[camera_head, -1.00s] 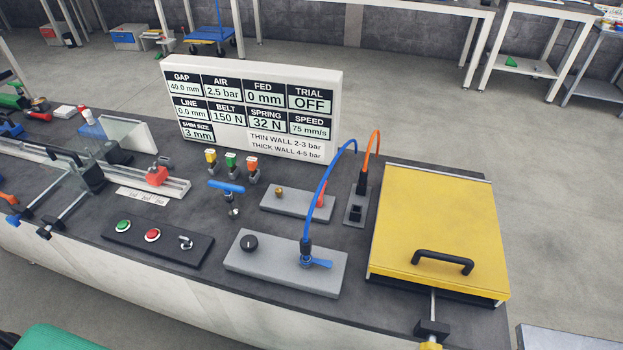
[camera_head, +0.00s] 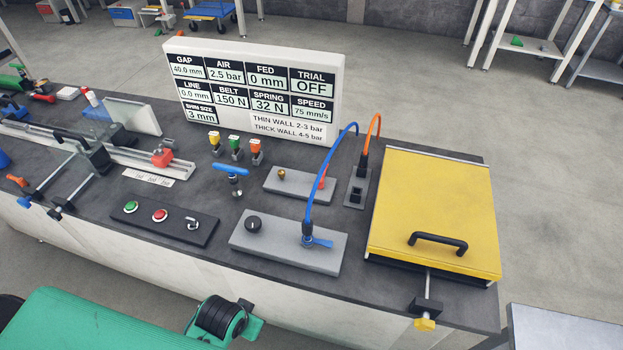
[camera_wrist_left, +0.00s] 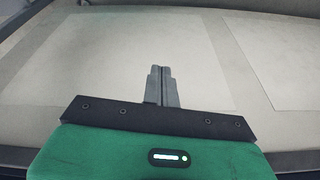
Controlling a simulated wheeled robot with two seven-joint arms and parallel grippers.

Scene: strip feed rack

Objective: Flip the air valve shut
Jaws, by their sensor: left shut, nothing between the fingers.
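A small blue lever valve (camera_head: 320,243) sits on a grey plate (camera_head: 278,258), at the foot of a blue hose (camera_head: 333,165). Its lever points right, along the plate. My left gripper (camera_wrist_left: 162,77) shows in the left wrist view, shut and empty, before a pale panel surface. In the head view my green left arm comes in at the bottom left, in front of the bench and well short of the valve; its fingertips do not show there. My right gripper is out of view.
A blue T-handle (camera_head: 230,168) stands behind the grey plate. A black button panel (camera_head: 174,228) is to its left. A yellow lid (camera_head: 432,212) with a black handle is to its right. A display board (camera_head: 255,90) stands behind, reading air 2.5 bar and line 0.0 mm.

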